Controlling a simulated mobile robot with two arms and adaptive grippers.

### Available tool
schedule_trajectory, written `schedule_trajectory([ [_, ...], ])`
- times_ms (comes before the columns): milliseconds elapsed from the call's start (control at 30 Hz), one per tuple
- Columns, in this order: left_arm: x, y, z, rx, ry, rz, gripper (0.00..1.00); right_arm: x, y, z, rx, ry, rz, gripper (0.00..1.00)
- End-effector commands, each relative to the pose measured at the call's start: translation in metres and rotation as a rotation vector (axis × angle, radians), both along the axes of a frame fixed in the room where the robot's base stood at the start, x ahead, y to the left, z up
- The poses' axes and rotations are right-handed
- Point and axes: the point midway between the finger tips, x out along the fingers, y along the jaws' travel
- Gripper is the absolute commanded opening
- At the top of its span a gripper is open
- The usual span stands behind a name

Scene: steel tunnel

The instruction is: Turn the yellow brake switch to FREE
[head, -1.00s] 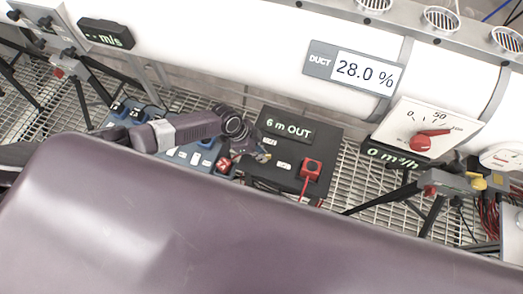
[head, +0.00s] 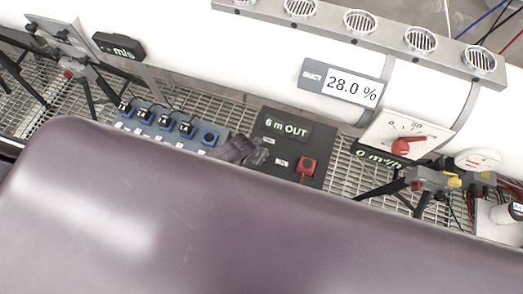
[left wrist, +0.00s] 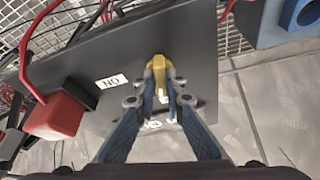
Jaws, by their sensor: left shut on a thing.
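The yellow brake switch (left wrist: 158,68) stands on a black panel (left wrist: 205,75) in the left wrist view. My left gripper (left wrist: 161,85) has its blue fingers closed around the switch from both sides. The word under the fingers is partly covered, so I cannot read the switch's position. A small white label (left wrist: 112,82) lies left of the switch. In the head view the black panel (head: 320,150) reads "6 m OUT", and my left gripper (head: 258,152) is at its left side, hiding the switch. My right gripper is in neither current view.
A red block (left wrist: 55,116) sits on the panel left of my gripper; it also shows in the head view (head: 306,165). A blue panel (head: 165,122) with several sockets stands left. A white duct (head: 230,65) runs behind. A red-knob dial (head: 405,135) stands right.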

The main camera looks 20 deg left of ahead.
Motion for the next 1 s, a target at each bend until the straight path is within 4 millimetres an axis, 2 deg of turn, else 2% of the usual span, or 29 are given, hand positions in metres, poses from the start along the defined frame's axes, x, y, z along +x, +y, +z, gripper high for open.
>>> schedule_trajectory([
  [400,0.0007,-0.003,0.0008,-0.003,-0.002,0.246,0.0,0.0002,-0.0002,0.0069,0.0,0.0,0.0,0.53],
  [1000,0.0021,-0.002,0.0011,-0.002,-0.004,0.304,0.0,0.0004,-0.0003,0.0073,0.0,-0.001,0.0,0.53],
])
